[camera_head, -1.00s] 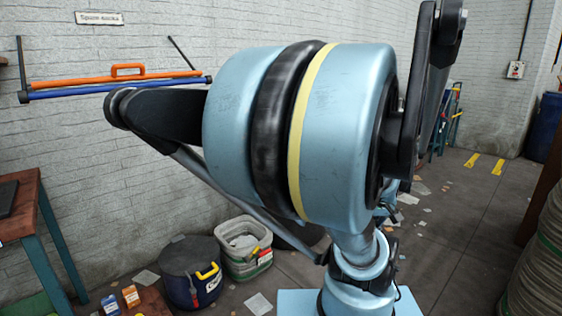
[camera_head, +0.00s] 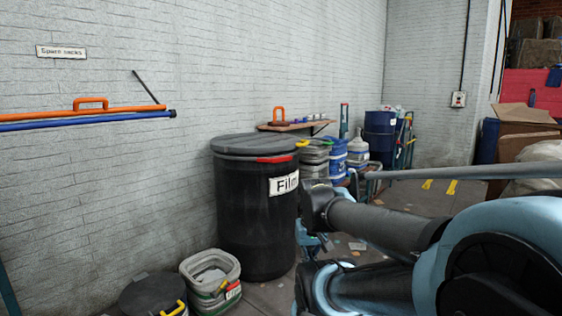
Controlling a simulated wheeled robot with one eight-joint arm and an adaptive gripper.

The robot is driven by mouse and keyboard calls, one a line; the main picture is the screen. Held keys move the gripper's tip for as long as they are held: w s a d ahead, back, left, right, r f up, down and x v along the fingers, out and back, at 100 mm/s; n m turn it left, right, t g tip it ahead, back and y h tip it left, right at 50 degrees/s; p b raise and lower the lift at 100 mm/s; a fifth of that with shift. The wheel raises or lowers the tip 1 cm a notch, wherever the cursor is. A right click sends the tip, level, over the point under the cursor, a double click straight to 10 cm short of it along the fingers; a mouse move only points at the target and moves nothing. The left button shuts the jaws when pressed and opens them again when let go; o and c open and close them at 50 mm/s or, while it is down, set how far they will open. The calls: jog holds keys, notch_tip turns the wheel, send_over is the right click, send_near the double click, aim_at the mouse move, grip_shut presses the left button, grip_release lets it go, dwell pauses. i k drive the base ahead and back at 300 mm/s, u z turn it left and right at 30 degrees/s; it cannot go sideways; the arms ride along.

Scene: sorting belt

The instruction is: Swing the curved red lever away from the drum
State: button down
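The drum (camera_head: 255,220) is a tall black barrel with a dark lid and a white "Film" label, standing against the wall in the middle of the head view. The curved red lever (camera_head: 275,159) lies along the rim just under the lid, on the side facing me, close against the drum. My arm's dark and light-blue links reach in from the right, and the nearest one ends just right of the label. I cannot make out my gripper or its fingers among them. No contact between my arm and the lever shows.
A grey bin (camera_head: 211,288) and a dark lidded tub (camera_head: 153,296) with a yellow handle stand front left of the drum. Blue-and-white containers (camera_head: 338,158) and a blue barrel (camera_head: 380,135) stand behind it to the right. Orange and blue bars (camera_head: 80,119) run along the wall.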

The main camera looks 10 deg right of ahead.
aim_at(287, 158)
jog(key=k, duration=1.15)
jog(key=u, duration=0.5)
jog(key=i, duration=1.25)
jog(key=z, duration=0.35)
jog(key=i, duration=0.9)
jog(key=z, duration=0.55)
